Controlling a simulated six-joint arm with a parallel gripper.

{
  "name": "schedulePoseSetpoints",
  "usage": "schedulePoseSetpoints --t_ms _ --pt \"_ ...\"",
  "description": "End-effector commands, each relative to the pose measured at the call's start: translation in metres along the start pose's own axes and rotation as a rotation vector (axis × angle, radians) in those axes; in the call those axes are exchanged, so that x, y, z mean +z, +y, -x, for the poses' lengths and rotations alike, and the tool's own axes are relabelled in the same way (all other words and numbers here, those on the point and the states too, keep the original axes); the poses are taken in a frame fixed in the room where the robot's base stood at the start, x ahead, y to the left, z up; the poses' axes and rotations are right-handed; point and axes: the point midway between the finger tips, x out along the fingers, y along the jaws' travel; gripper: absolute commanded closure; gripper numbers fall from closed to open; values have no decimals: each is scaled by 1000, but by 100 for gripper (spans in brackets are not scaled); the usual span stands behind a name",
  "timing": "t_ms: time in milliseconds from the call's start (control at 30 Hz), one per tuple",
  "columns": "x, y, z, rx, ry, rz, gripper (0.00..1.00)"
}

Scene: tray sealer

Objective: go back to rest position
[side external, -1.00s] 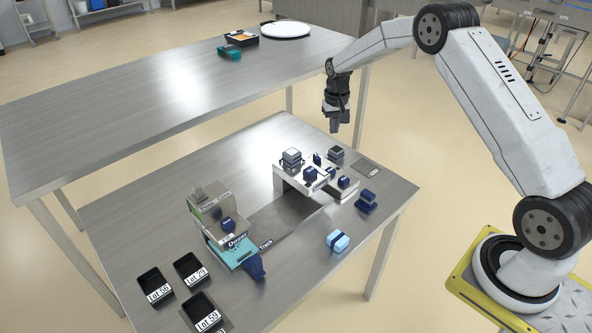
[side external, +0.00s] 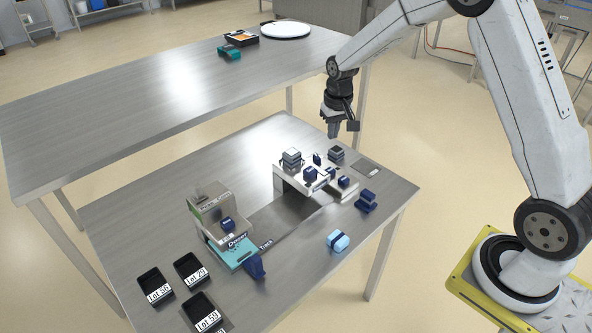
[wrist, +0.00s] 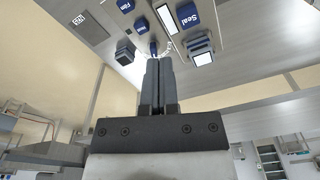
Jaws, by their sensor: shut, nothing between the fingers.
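My gripper (side external: 334,130) hangs pointing down above the back right of the work table, near the sealing station. In the wrist view its fingers (wrist: 157,68) are together with nothing between them. The white sealing station (side external: 290,178) carries several dark blue labelled blocks and stacked grey pieces (side external: 291,157). The wrist view shows the "Seal" block (wrist: 187,14) and the "Film" block (wrist: 125,5) beyond the fingertips. My gripper is apart from all of them.
The dispenser unit (side external: 210,207) stands at the left of the station. Black lot trays (side external: 154,284) lie at the front left. A light blue item (side external: 337,241) lies near the right edge. The long back table (side external: 130,105) is mostly clear, with a white round plate (side external: 285,30) at its far end.

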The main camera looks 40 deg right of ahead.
Motion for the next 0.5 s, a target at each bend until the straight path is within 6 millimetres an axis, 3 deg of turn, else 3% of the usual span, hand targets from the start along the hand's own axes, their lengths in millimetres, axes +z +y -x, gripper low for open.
schedulePoseSetpoints --t_ms 500 --pt "121 -30 37 -24 88 201 100"
